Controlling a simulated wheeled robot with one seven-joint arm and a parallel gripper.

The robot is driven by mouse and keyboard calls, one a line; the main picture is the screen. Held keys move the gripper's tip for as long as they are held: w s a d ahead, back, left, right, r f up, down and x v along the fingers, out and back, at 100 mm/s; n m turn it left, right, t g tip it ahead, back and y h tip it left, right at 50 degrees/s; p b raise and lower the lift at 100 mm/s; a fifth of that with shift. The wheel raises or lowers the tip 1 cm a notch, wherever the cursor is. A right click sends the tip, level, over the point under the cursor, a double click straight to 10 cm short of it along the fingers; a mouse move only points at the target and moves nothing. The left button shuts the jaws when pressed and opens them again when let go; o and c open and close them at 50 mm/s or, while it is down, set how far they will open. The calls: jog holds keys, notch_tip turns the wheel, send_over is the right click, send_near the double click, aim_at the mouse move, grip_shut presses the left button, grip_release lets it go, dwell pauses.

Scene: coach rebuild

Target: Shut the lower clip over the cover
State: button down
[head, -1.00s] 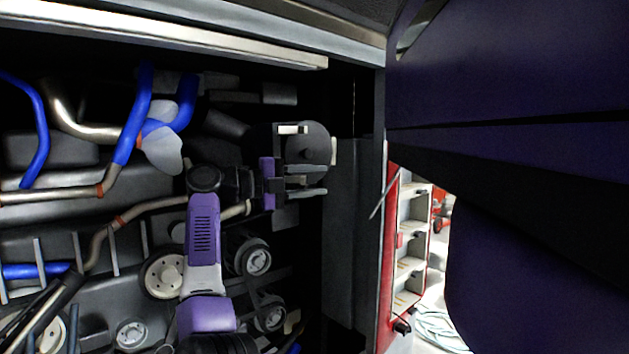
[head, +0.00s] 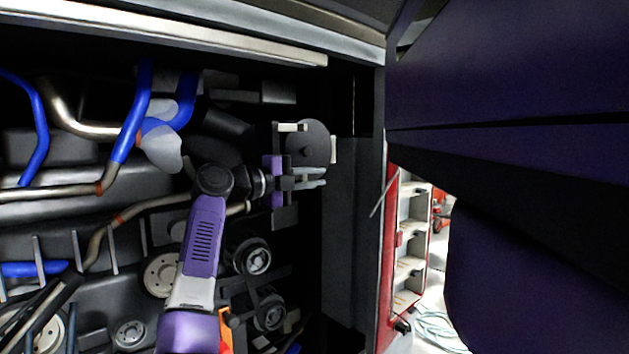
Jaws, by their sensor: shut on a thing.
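The cover (head: 308,138) is a dark grey round disc in the back right of the engine bay in the head view. A pale clip (head: 292,127) crosses its upper left edge, and another pale piece (head: 333,149) sits at its right edge. My gripper (head: 312,179) reaches in from the left, just below the cover. Its jaws are closed together on a small thing at the cover's lower edge, which appears to be the lower clip. The fingers mostly hide that clip, so I cannot tell whether it lies flat over the cover.
Blue hoses (head: 130,125), metal pipes (head: 85,124) and several pulleys (head: 252,257) crowd the bay to the left. A dark post (head: 378,210) bounds the bay at right. A large dark purple panel (head: 530,80) fills the right side. A red shelf unit (head: 408,240) stands beyond.

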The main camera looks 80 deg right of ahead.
aim_at(301, 177)
jog(key=d+n+t+h, duration=0.1)
jog(key=n+t+h+p, duration=0.1)
jog(key=t+h, duration=0.1)
jog(key=shift+w+d+n, duration=0.3)
jog(key=shift+d+n, duration=0.1)
jog(key=shift+w+d+n+t+h+p, duration=0.25)
jog(key=shift+d+n+t+h+p, duration=0.35)
jog(key=shift+n+t+p, duration=0.45)
jog(key=shift+f, duration=0.1)
jog(key=shift+m, duration=0.25)
jog(key=c, duration=1.4)
grip_release()
jog(key=shift+o, duration=0.2)
jog(key=shift+a, duration=0.1)
jog(key=b+v, duration=0.2)
jog(key=v, duration=0.5)
jog(key=shift+w+a+b, duration=0.15)
jog(key=shift+a+b, duration=0.15)
jog(key=shift+b, duration=0.05)
